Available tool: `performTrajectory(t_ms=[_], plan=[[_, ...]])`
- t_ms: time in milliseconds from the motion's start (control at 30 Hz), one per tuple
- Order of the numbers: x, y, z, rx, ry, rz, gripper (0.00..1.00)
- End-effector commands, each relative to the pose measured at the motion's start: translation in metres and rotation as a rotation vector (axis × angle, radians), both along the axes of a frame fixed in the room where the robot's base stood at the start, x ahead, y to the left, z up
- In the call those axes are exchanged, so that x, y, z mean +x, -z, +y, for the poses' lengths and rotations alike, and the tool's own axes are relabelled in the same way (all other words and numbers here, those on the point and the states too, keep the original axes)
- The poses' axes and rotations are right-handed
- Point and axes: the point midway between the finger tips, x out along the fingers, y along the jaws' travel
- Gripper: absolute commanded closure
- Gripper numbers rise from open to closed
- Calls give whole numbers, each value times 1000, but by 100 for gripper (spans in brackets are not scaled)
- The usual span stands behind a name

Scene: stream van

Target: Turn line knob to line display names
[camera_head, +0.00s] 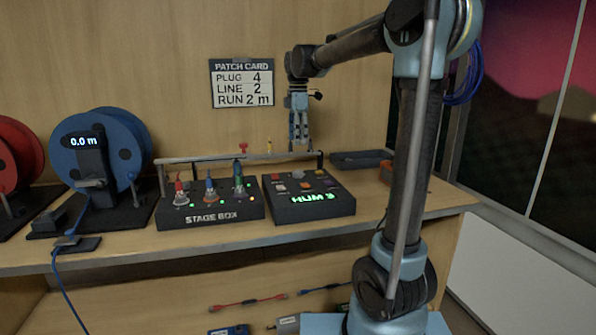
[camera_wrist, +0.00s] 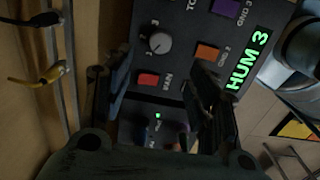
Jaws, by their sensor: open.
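The control box (camera_head: 345,203) stands on the bench, right of the stage box. Its green display (camera_head: 313,197) reads "HUM 3"; it also shows in the wrist view (camera_wrist: 249,58). The line knob (camera_wrist: 160,43) is a round grey dial with small white marks beside it, in the wrist view; I cannot tell clearly which mark it points to. My gripper (camera_head: 300,146) points down above the back of the box. In the wrist view its open, empty fingers (camera_wrist: 160,75) flank the red button (camera_wrist: 148,79), with the knob just beyond, apart from them.
A patch card (camera_head: 242,83) on the wall reads plug 4, line 2, run 2 m. The stage box (camera_head: 213,213) holds several upright plugs. A rail (camera_head: 200,158) runs behind both boxes. A blue reel (camera_head: 100,150) reads 0.0 m. A dark tray (camera_head: 355,160) lies back right.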

Motion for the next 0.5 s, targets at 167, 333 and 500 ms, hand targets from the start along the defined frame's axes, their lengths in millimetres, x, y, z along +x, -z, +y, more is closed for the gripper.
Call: performTrajectory(t_ms=[167, 333, 500], plan=[[0, 33, 0, 0, 1, 0, 46], [0, 62, 0, 0, 1, 0, 46], [0, 90, 0, 0, 2, 0, 46]])
